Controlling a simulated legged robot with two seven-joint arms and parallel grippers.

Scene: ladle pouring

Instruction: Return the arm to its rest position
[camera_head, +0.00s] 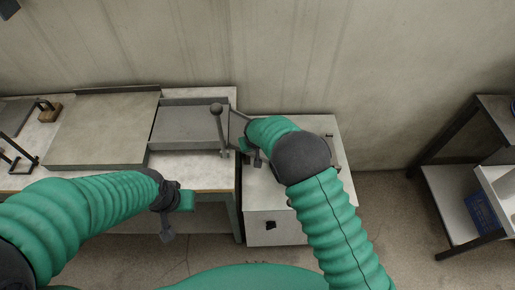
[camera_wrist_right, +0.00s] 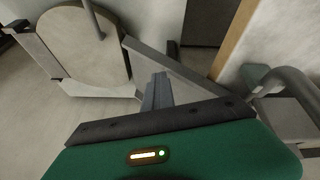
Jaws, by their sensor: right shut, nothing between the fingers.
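My right arm reaches from the lower right over a pale cabinet (camera_head: 276,226). Its right gripper (camera_head: 257,158) is above the left part of the cabinet top, partly hidden by my green sleeve. In the right wrist view my right gripper (camera_wrist_right: 158,92) is shut and empty, its fingers together. My left gripper (camera_head: 168,237) hangs low in front of the workbench, clear of it; its fingers are too small to tell open or shut. I cannot make out a ladle clearly in either view.
The workbench (camera_head: 185,184) carries a flat grey box (camera_head: 105,128) and a lever with a round knob (camera_head: 217,108), close left of my right gripper. A curved grey handle (camera_wrist_right: 290,82) shows in the wrist view. A shelf (camera_head: 450,200) with a blue crate (camera_head: 483,214) stands right.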

